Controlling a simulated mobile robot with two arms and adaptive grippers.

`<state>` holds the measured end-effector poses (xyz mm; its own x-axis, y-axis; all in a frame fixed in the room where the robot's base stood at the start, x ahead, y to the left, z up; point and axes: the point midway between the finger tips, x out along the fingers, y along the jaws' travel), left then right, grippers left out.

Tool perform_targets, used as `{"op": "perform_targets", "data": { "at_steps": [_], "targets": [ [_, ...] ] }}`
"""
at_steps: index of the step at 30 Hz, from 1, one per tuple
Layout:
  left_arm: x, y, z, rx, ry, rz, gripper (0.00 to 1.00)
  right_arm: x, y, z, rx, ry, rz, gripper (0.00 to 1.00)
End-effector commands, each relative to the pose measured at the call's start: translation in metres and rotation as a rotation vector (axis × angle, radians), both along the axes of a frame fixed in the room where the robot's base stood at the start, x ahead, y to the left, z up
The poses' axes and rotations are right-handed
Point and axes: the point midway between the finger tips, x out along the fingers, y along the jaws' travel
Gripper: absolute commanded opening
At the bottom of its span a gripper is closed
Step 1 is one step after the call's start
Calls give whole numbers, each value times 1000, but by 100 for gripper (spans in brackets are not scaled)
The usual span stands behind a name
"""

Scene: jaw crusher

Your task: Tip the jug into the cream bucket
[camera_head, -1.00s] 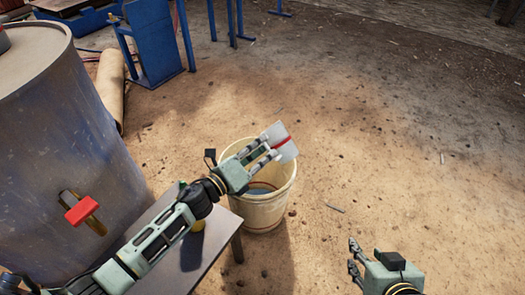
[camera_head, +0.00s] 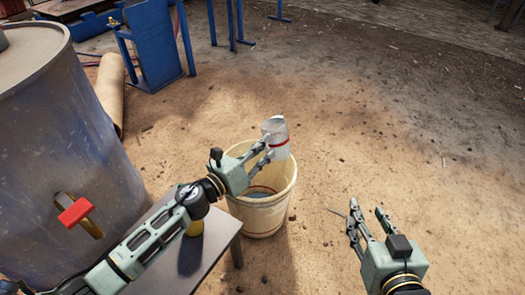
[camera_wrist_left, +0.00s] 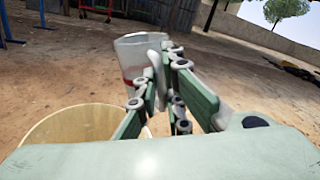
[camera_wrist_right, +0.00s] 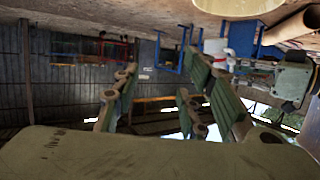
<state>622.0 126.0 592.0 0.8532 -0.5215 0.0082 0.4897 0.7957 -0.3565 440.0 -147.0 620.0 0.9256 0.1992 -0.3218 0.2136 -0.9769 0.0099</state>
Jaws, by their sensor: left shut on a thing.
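The jug (camera_head: 276,137) is a pale, translucent vessel with a red band. My left gripper (camera_head: 266,146) is shut on it and holds it above the far right rim of the bucket, close to upright with a slight lean. In the left wrist view the jug (camera_wrist_left: 138,57) is beyond the fingers, with its handle side at them. The cream bucket (camera_head: 262,215) stands on the ground below my left gripper. Its opening is partly hidden by the gripper; the inside looks greyish. My right gripper (camera_head: 368,218) is open and empty, right of the bucket.
The ground right of the bucket is clear.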

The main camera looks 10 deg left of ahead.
Motion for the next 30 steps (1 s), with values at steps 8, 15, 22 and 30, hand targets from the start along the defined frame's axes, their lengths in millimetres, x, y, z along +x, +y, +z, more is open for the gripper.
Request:
{"op": "perform_targets", "data": {
  "at_steps": [8,15,22,30],
  "targets": [
    [0,-1,4,159,-100,-2,0,10,6,24,32,-128,9,39],
    [0,0,6,282,-175,-1,0,14,9,41,52,-208,14,39],
    [0,0,7,292,-181,-1,0,14,10,43,53,-214,14,39],
    [0,0,7,291,-180,-1,0,14,10,43,53,-213,14,39]
  ]
}}
